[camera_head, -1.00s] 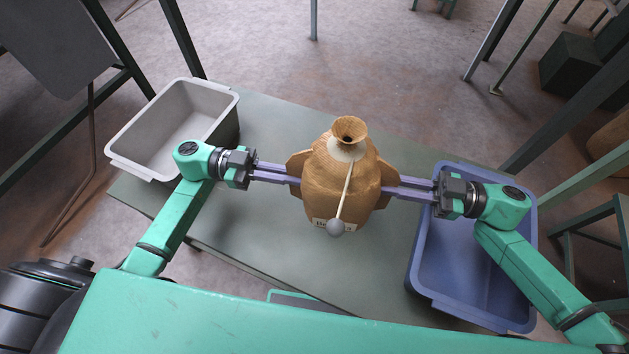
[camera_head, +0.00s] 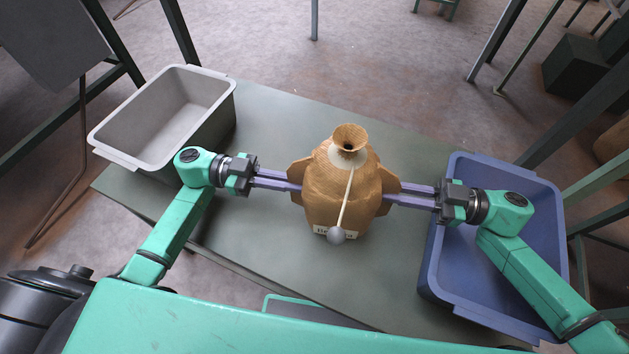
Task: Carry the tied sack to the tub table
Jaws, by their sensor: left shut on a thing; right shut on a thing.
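The tied sack (camera_head: 342,205) is brown, upright, with a flared open-looking neck, a pale tie and a cord ending in a grey ball. A white label shows low on its front, partly hidden by the ball. My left gripper (camera_head: 298,185) is shut on the sack's left ear. My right gripper (camera_head: 386,194) is shut on its right ear. The sack is between the two grippers over the grey-green table (camera_head: 280,120). I cannot tell whether its base touches the table. A grey tub (camera_head: 118,157) stands at the table's left end and a blue tub (camera_head: 438,265) at its right end.
My forearms pass close by both tubs, the right one over the blue tub. Dark posts and green frames (camera_head: 590,175) stand at the right, and a dark box (camera_head: 578,65) is at the far right. The table's middle is clear around the sack.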

